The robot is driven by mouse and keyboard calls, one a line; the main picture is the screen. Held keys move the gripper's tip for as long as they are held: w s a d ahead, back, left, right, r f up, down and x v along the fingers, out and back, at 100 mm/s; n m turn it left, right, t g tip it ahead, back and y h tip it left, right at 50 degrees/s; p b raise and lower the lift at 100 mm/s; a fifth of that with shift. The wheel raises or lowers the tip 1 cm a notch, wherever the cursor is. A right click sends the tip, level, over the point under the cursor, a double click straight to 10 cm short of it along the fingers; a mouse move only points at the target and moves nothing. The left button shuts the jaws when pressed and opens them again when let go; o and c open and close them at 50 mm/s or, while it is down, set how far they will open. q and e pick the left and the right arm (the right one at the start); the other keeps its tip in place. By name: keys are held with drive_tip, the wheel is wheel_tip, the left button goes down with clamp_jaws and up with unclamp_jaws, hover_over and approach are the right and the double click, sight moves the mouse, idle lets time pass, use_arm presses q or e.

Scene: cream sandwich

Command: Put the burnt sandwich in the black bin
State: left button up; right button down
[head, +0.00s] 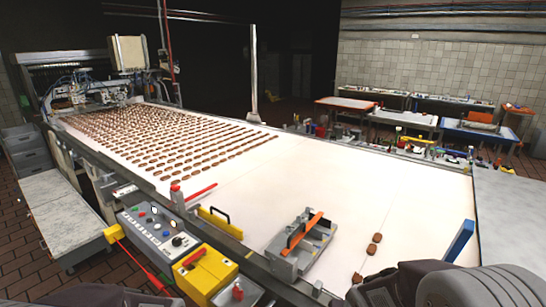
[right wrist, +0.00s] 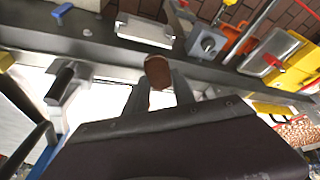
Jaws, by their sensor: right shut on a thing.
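In the right wrist view, my right gripper (right wrist: 162,85) is shut on a dark brown sandwich (right wrist: 157,71). The sandwich is held at the fingertips and appears above the edge of the machine. Whether it is burnt I cannot tell from its colour alone. In the head view, my right arm fills the bottom right corner, and the fingertips and held sandwich cannot be made out there. Several brown sandwiches (head: 376,238) lie in a short line on the white belt (head: 330,180) near that arm. I cannot make out a black bin in either view. My left gripper is not in view.
Many rows of brown biscuits (head: 170,130) cover the belt's far left. A control panel (head: 158,232), a yellow box (head: 205,272) and a grey metal fixture (head: 303,243) stand along the near edge. A blue bar (head: 460,241) stands at right. The belt's middle is clear.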

drive_tip(key=shift+w+n, duration=0.45)
drive_tip(key=shift+n, duration=0.05)
drive_tip(key=shift+s, duration=0.1)
idle(0.4)
